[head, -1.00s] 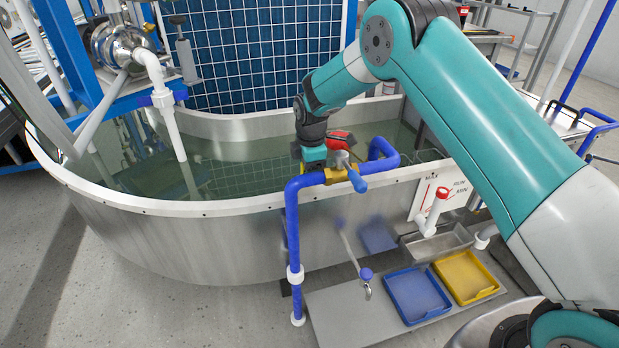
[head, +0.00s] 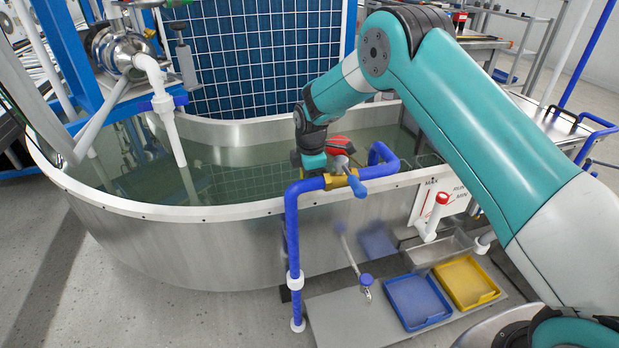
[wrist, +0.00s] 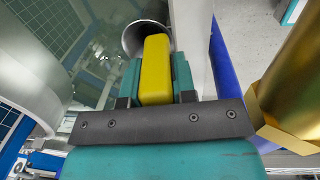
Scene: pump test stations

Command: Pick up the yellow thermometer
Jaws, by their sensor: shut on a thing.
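The yellow thermometer (wrist: 157,70) shows in the wrist view as a yellow block upright between the two teal jaws. My gripper (head: 314,164) is shut on it, over the near rim of the metal tank, just behind the brass valve (head: 342,182). In the head view I cannot make out the thermometer; my gripper and the valve hide it. A round metallic shape (wrist: 130,38) shows just beyond the thermometer in the wrist view; I cannot tell whether it belongs to it.
The water-filled tank (head: 190,249) has a white rim. A blue pipe (head: 292,240) rises in front of it and bends over the rim. A red object (head: 340,146) is close behind my gripper. Blue (head: 448,314) and yellow (head: 494,294) trays lie at the lower right.

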